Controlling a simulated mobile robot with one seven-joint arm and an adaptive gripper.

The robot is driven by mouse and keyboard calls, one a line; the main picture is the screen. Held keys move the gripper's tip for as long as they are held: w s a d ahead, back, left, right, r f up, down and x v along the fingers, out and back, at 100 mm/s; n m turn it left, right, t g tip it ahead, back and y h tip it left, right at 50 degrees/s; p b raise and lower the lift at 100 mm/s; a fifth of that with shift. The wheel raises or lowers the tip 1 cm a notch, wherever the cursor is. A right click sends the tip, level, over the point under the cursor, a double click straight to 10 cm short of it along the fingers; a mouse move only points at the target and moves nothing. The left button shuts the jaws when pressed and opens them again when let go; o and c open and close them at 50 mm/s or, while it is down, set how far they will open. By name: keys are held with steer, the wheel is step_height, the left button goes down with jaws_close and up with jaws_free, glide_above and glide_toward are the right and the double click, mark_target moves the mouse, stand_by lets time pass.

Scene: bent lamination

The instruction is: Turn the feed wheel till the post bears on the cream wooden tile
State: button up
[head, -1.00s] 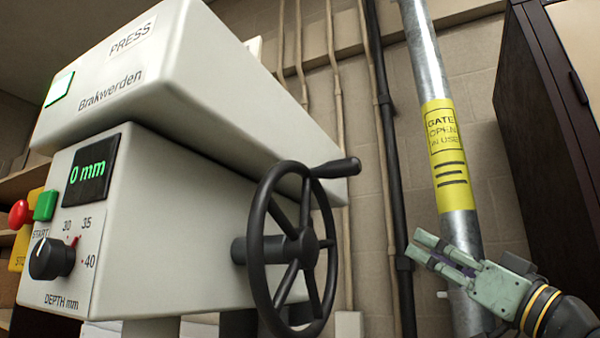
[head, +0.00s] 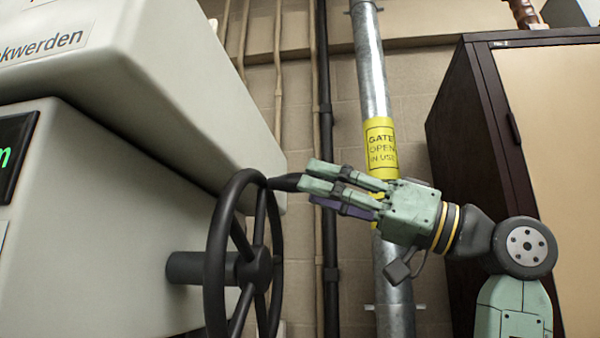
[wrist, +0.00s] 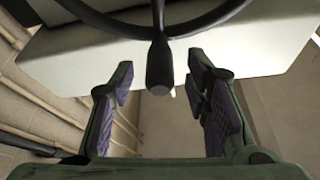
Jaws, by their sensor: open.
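The black feed wheel (head: 216,270) stands on a shaft at the press's right side. Its dark handle (head: 285,183) sticks out from the rim toward my gripper (head: 312,180). My gripper is open, with its fingertips at the handle's free end. In the wrist view the handle (wrist: 159,68) lies between the two spread fingers of my gripper (wrist: 160,88), with a gap on each side. The post and the cream wooden tile are not in view.
The grey press body (head: 110,230) fills the left side. A galvanised pole (head: 372,70) with a yellow sign (head: 381,148) stands behind my gripper. A dark cabinet (head: 470,140) stands at the right. Thin pipes (head: 278,80) run up the back wall.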

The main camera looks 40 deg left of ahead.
steer(key=shift+p+x, duration=0.4)
steer(key=shift+x, duration=1.5)
steer(key=shift+c, duration=0.5)
jaws_close()
